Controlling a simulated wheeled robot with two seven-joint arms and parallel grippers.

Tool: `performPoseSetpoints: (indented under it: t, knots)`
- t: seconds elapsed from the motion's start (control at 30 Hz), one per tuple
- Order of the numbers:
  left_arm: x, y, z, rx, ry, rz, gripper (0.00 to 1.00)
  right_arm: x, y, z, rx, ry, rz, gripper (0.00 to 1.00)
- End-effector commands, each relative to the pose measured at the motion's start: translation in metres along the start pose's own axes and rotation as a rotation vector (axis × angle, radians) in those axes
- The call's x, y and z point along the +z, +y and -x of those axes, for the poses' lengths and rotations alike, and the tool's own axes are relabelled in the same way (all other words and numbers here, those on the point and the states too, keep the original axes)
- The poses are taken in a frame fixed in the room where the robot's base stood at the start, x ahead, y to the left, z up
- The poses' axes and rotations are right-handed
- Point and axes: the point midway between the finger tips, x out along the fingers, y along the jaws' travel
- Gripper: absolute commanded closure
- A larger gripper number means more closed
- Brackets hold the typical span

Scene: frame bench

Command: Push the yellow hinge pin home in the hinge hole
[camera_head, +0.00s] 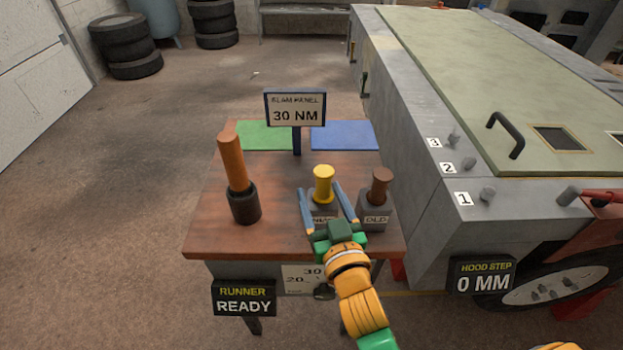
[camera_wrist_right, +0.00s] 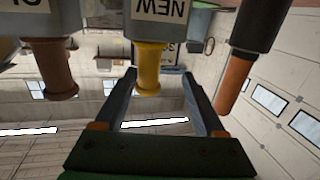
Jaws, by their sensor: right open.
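The yellow hinge pin (camera_head: 323,182) stands upright in a grey block (camera_head: 318,212) labelled NEW on the wooden table. In the right wrist view the yellow pin (camera_wrist_right: 148,72) hangs upside down in the picture, in front of the jaws. My right gripper (camera_head: 320,188) is open, its two blue-grey fingers on either side of the yellow pin and block in the head view. Its fingers also show in the wrist view (camera_wrist_right: 158,82), apart, with no visible contact on the pin. My left gripper is not in view. I cannot make out the hinge hole.
A brown pin (camera_head: 381,182) stands in the OLD block (camera_head: 376,215) just right. An orange-handled tool (camera_head: 233,163) stands in a dark holder (camera_head: 244,205) at left. A sign post (camera_head: 296,140) rises behind. The grey frame with its green panel (camera_head: 470,75) stands to the right.

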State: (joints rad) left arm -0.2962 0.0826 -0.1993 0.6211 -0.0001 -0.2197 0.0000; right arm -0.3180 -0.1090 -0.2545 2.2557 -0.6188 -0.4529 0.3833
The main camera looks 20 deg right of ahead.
Motion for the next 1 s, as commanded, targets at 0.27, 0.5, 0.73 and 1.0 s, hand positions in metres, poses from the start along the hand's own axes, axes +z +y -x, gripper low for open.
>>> performPoseSetpoints:
  t: [0.27,0.5,0.73,1.0]
  knots:
    - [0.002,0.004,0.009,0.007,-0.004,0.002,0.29,-0.013,0.004,-0.026,0.011,0.028,-0.004,0.29]
    - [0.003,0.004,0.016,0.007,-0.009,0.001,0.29,-0.009,0.004,-0.067,0.009,0.026,-0.007,0.29]
    - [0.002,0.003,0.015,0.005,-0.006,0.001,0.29,-0.007,0.004,-0.069,0.009,0.024,-0.007,0.29]
    - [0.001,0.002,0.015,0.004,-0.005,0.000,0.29,-0.007,0.004,-0.069,0.008,0.023,-0.007,1.00]
